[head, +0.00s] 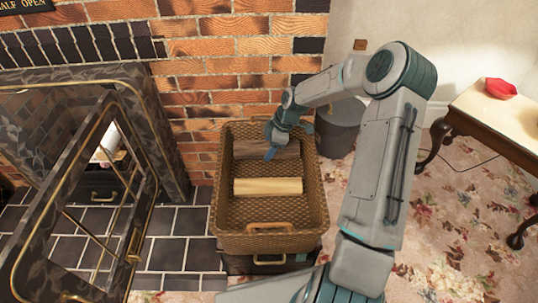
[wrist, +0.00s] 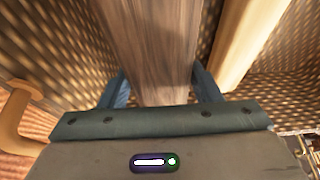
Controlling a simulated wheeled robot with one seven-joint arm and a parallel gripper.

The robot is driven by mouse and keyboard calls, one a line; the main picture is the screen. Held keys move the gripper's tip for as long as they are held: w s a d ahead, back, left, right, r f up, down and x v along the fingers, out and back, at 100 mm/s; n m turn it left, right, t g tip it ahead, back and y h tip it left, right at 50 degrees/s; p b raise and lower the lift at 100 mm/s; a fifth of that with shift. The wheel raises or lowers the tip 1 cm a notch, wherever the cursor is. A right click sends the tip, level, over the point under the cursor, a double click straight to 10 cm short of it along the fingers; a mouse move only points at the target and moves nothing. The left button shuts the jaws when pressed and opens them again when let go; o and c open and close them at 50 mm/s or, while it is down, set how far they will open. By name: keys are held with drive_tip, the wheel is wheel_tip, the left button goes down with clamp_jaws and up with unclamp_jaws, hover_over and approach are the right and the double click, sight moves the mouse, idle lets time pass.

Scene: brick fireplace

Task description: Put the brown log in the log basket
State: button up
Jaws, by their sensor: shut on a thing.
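The log basket (head: 225,222) is a brown wicker box with handles, and its woven wall also shows in the wrist view (wrist: 40,60). The brown log (head: 255,149) lies across the back part of the basket, inside its walls as seen from the head. My gripper (head: 271,150) reaches down into the basket and is shut on the brown log. In the wrist view the log (wrist: 155,50) runs between the two blue fingers (wrist: 160,92). Whether the log touches the basket floor is hidden.
A pale log (head: 268,186) lies in the basket in front of the brown one. A dark bucket (head: 340,125) stands behind right. A fireplace with an open glass door (head: 130,190) is at left. A wooden table (head: 490,115) with a red object stands at right.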

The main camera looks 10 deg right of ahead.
drive_tip(key=shift+f+b, duration=0.5)
drive_tip(key=shift+f, duration=0.95)
drive_tip(key=shift+f, duration=0.1)
drive_tip(key=shift+f, duration=0.55)
drive_tip(key=o, duration=1.2)
drive_tip(key=shift+o, duration=0.2)
